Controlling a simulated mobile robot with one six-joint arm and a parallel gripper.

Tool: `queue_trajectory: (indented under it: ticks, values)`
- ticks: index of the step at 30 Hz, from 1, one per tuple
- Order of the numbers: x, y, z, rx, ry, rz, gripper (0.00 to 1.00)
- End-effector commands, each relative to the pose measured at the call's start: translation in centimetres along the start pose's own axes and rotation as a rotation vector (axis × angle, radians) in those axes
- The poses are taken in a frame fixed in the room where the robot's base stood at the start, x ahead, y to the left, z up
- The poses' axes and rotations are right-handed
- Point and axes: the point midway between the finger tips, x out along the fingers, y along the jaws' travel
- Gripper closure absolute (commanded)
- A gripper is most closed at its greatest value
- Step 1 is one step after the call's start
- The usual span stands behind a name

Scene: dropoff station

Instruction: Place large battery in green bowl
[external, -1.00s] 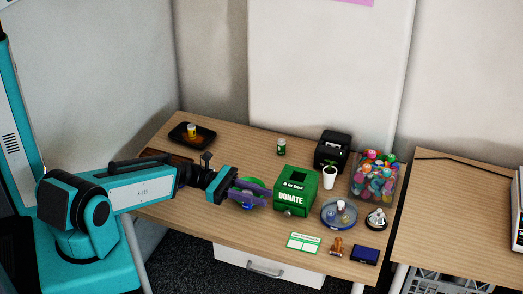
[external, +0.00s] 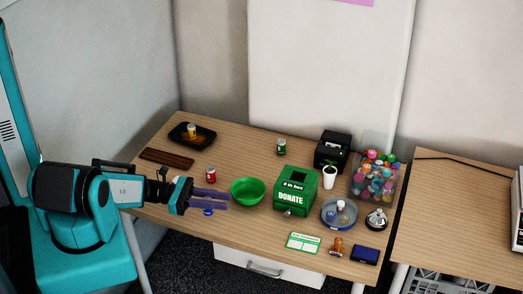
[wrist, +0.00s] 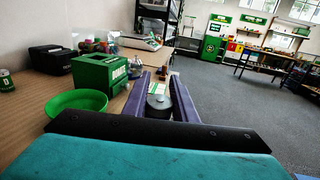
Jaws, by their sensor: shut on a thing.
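My gripper (external: 228,199) has purple fingers and is shut on a battery-like cylinder (external: 208,212). In the external view only a small blue and white part of it shows below the fingers. In the wrist view its grey round top (wrist: 158,102) sits between the two fingers (wrist: 160,85). The green bowl (external: 247,192) stands on the table just right of my fingertips and looks empty. In the wrist view the bowl (wrist: 76,103) is to the left of the fingers, and the held battery is outside it.
A red can-like battery (external: 211,174) stands behind my gripper. A yellow one (external: 192,131) is on the black tray (external: 205,143), and a green one (external: 281,147) stands at the back. The green donation box (external: 296,193) is right of the bowl.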

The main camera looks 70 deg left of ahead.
Motion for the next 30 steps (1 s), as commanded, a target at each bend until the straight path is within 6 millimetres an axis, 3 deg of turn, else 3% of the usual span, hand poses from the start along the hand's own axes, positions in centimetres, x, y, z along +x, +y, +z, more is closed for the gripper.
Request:
queue_trajectory:
  ticks: [14,30]
  values:
    - [0.3,0.5,-0.3,0.003,0.000,-0.002,1.00]
    - [2.4,3.6,-0.8,0.003,0.000,-0.002,1.00]
